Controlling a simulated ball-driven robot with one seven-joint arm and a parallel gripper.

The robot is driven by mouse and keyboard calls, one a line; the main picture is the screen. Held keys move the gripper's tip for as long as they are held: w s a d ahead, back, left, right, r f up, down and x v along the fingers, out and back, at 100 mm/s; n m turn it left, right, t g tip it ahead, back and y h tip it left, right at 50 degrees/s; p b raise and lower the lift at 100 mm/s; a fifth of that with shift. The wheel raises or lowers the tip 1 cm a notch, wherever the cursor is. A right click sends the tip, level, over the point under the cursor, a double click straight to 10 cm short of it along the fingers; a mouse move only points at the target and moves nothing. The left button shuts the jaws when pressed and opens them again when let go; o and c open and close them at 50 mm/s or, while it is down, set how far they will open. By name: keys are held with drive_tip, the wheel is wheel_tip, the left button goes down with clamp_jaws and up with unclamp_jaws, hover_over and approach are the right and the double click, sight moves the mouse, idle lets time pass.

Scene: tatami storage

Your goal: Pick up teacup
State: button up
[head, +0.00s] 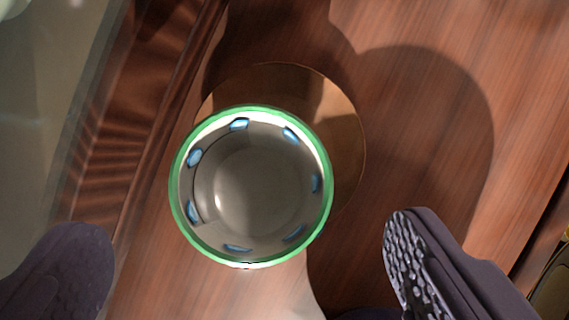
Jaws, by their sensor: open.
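The teacup (255,190) is seen from above in the head view, left of the middle. It is round, with a green rim, a grey inside and several small blue marks around its inner wall. It appears upright on a round, light brown coaster-like disc (340,115), which shows behind it and to its right. My gripper (245,265) is open. One dark finger is at the lower left and the other, with a bumpy pad, is at the lower right. The cup appears between and ahead of the fingers, apart from both. Nothing is held.
The cup and disc are on a reddish-brown wooden surface (430,120). A raised wooden edge (130,130) runs along the left, with a pale glassy surface (50,110) beyond it. The wood to the right of the cup is clear, apart from shadows.

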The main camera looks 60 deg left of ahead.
drive_tip(key=b, duration=0.3)
hover_over(254, 145)
drive_tip(key=s+a, duration=0.1)
drive_tip(key=a, duration=0.2)
drive_tip(key=f, duration=0.4)
drive_tip(key=shift+s+d+f, duration=0.15)
drive_tip(key=shift+d+f, duration=0.05)
drive_tip(key=shift+f, duration=0.05)
drive_tip(key=shift+d+f, duration=0.25)
drive_tip(key=shift+f, duration=0.15)
drive_tip(key=c, duration=1.3)
drive_tip(key=shift+o, duration=0.2)
drive_tip(key=shift+r+p, duration=0.2)
drive_tip(key=shift+p, duration=0.1)
